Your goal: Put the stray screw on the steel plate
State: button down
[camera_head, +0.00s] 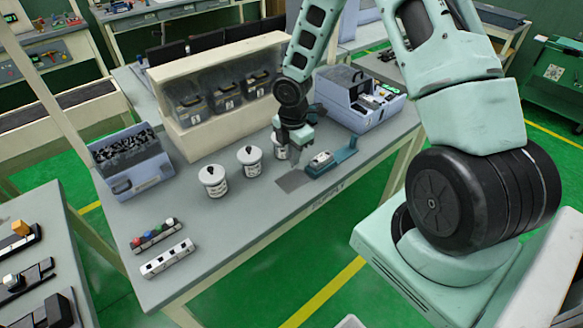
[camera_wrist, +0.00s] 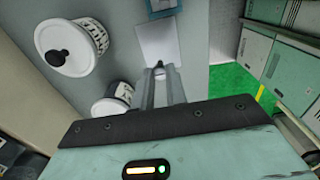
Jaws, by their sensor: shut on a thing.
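The steel plate (camera_head: 294,181) is a flat grey square on the bench, at the left end of the teal tool in the head view. It shows as a pale sheet (camera_wrist: 158,42) in the wrist view. My gripper (camera_head: 296,163) points down just behind the plate in the head view. In the wrist view my gripper (camera_wrist: 160,69) has its two fingers close together on a small dark piece, the screw (camera_wrist: 159,66), which overlaps the near edge of the plate in the picture. The gap below the tips cannot be judged. The screw is too small to make out in the head view.
White lidded jars (camera_head: 250,160) stand left of my gripper; one (camera_head: 281,148) is close behind it. The teal tool (camera_head: 331,160) lies right of the plate. A blue-grey bin box (camera_head: 361,98) and a cream rack (camera_head: 217,91) stand behind.

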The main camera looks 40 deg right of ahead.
aim_at(293, 167)
jog(key=shift+f+p, duration=0.35)
jog(key=shift+f, duration=2.4)
jog(key=shift+f, duration=0.2)
jog(key=c, duration=1.4)
grip_release()
jog(key=shift+r, duration=0.2)
